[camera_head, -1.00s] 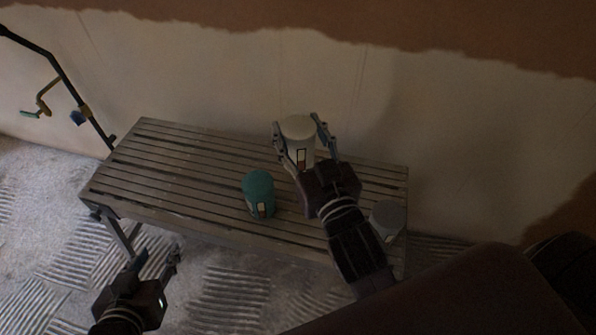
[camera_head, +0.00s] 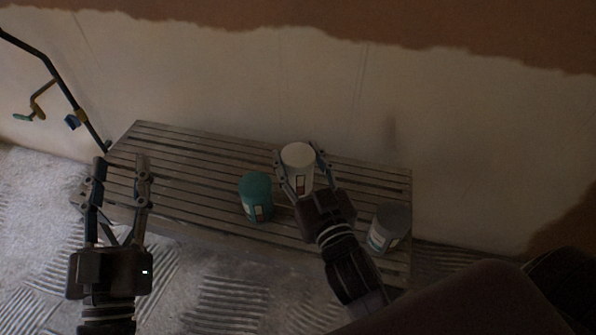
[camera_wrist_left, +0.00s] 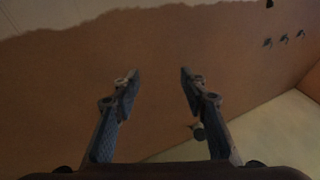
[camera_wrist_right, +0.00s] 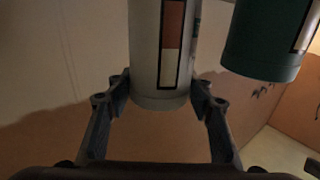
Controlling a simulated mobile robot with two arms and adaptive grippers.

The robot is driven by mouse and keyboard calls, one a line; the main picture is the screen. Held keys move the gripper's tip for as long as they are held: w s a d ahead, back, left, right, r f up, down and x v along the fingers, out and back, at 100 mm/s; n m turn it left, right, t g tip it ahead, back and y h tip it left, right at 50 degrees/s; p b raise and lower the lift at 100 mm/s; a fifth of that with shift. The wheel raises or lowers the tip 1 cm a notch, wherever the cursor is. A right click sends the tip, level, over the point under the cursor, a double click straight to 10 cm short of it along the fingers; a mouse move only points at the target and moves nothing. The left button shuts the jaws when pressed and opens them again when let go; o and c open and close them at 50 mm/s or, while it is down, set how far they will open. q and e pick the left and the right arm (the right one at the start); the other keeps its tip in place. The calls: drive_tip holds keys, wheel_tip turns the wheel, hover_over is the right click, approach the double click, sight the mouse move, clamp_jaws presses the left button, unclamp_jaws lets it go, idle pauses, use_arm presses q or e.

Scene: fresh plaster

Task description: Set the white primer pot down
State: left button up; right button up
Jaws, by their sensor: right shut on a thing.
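The white primer pot (camera_head: 297,158) has a red, white and black label. My right gripper (camera_head: 302,168) is shut on it, one finger on each side. The pot is upright at the back of the slatted bench (camera_head: 180,160); I cannot tell whether its base touches the slats. In the right wrist view the white pot (camera_wrist_right: 160,55) fills the middle between the fingers (camera_wrist_right: 160,98). My left gripper (camera_head: 121,172) is open and empty over the left end of the bench. In the left wrist view its fingers (camera_wrist_left: 155,85) are apart with nothing between them.
A teal pot (camera_head: 257,198) stands just left of the white pot. A grey-lidded pot (camera_head: 388,228) stands near the bench's right end. A dark pole with handles (camera_head: 55,75) leans at the left. The bench is clear left of the teal pot.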

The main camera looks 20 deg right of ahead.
drive_tip(key=shift+f, duration=0.15)
wheel_tip(320, 180, down, 4)
drive_tip(key=shift+r+b, duration=0.25)
drive_tip(key=shift+b, duration=0.75)
use_arm(q)
drive_tip(key=s+r+t+h, duration=0.2)
drive_tip(key=s+r+t, duration=0.3)
drive_tip(key=r, duration=0.4)
drive_tip(key=shift+s+a, duration=0.25)
drive_tip(key=shift+s, duration=0.15)
use_arm(e)
drive_tip(key=shift+f, duration=0.1)
drive_tip(key=o, duration=1.1)
drive_tip(key=shift+f, duration=0.15)
use_arm(q)
drive_tip(key=shift+s+r+t, duration=0.15)
drive_tip(key=shift+s+t, duration=0.1)
drive_tip(key=shift+t, duration=0.05)
use_arm(e)
drive_tip(key=shift+o, duration=1)
